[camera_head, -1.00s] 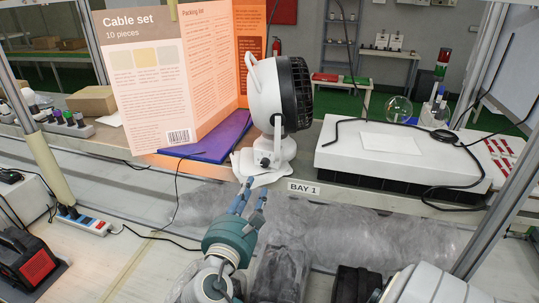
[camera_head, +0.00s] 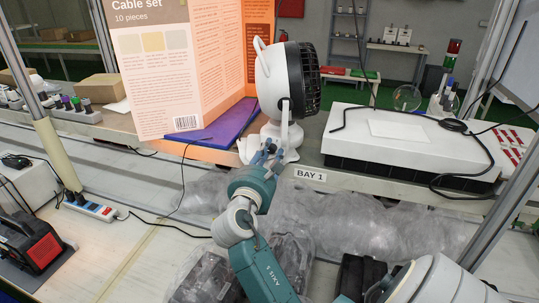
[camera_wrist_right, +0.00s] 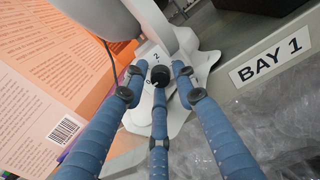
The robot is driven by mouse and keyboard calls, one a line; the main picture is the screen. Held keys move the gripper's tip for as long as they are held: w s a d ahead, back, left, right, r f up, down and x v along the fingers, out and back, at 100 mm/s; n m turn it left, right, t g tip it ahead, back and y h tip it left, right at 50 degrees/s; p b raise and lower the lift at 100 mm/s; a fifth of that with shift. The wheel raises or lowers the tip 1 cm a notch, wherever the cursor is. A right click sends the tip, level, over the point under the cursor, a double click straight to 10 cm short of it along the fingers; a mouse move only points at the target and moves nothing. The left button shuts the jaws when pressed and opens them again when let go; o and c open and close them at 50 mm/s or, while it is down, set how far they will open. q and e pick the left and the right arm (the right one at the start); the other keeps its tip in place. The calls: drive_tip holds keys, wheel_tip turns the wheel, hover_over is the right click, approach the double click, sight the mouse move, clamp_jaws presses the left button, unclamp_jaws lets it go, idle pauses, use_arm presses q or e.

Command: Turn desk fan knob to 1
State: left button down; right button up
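The desk fan (camera_head: 270,83), white with a black grille, stands upright on the workbench edge above the BAY 1 label. In the right wrist view its dark round knob (camera_wrist_right: 160,75) sits on the white base (camera_wrist_right: 205,62). A printed 2 shows just above the knob, with another mark at its lower left that I cannot read surely. My right gripper (camera_head: 268,152) is at the front of the fan base. In the wrist view its three blue fingers (camera_wrist_right: 158,80) are spread around the knob, the middle one close below it; contact is unclear. My left gripper is not in view.
An orange cable set board (camera_head: 185,70) stands left of the fan, with a purple folder (camera_head: 222,128) at its foot. A white box (camera_head: 400,140) with a black cable lies to the right. Clear plastic wrapping (camera_head: 370,225) lies below the bench edge.

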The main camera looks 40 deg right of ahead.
drive_tip(key=shift+w+d+f, duration=0.1)
drive_tip(key=shift+d+f, duration=0.05)
drive_tip(key=shift+d, duration=0.05)
drive_tip(key=shift+a, duration=0.15)
clamp_jaws()
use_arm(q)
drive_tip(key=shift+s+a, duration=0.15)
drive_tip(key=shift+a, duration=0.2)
use_arm(e)
drive_tip(key=shift+m, duration=0.4)
drive_tip(key=m, duration=0.2)
drive_tip(key=shift+f+m+b, duration=0.1)
drive_tip(key=shift+m+b, duration=0.2)
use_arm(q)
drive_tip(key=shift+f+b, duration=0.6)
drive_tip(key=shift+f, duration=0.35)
use_arm(e)
drive_tip(key=shift+m, duration=1.7)
drive_tip(key=shift+f, duration=0.1)
